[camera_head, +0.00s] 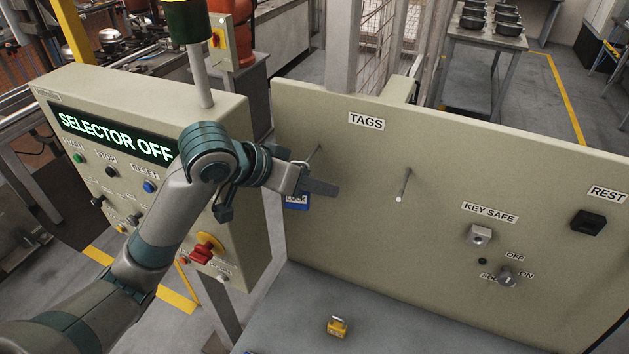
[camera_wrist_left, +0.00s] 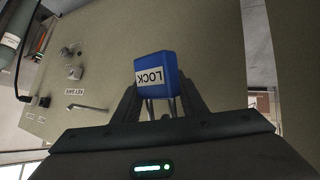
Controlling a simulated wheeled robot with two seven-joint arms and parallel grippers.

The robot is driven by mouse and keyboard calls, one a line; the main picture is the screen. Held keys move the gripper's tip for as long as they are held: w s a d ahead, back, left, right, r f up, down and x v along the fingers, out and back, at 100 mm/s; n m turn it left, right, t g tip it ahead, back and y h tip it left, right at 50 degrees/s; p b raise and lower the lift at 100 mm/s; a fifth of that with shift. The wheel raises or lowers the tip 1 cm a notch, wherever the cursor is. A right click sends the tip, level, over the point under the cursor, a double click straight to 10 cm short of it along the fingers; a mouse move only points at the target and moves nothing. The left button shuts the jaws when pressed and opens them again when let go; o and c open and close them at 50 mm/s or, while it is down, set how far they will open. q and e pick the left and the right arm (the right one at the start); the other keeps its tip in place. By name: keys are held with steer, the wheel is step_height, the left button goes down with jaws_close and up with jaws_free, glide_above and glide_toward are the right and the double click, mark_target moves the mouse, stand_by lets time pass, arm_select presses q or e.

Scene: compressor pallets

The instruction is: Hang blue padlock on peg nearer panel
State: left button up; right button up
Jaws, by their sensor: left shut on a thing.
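The blue padlock (camera_head: 296,202), with a white LOCK label, is held by my left gripper (camera_head: 312,186) in front of the tags board. In the left wrist view the padlock (camera_wrist_left: 158,76) sits beyond the fingers, its shackle between them. The peg nearer the selector panel (camera_head: 318,150) sticks out of the board just above and behind my left gripper. The padlock appears below this peg; I cannot tell whether its shackle touches it. The other peg (camera_head: 404,184) is bare, to the right. My right gripper is not in view.
The selector panel (camera_head: 235,130) stands left, behind my left arm. The tags board (camera_head: 450,160) carries a key safe (camera_head: 479,235), a selector switch (camera_head: 507,276) and a black rest block (camera_head: 588,222). A yellow padlock (camera_head: 337,327) lies on the grey surface (camera_head: 390,325) below.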

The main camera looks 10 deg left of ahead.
arm_select(q)
steer(key=shift+w+d+f, duration=0.1)
steer(key=shift+w+f, duration=0.1)
steer(key=shift+w, duration=0.25)
steer(key=shift+w+d+f, duration=0.1)
steer(key=shift+w+f, duration=0.05)
steer(key=shift+w, duration=0.3)
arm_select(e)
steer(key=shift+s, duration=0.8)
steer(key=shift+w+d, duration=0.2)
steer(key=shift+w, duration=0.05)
arm_select(q)
steer(key=o, duration=1.2)
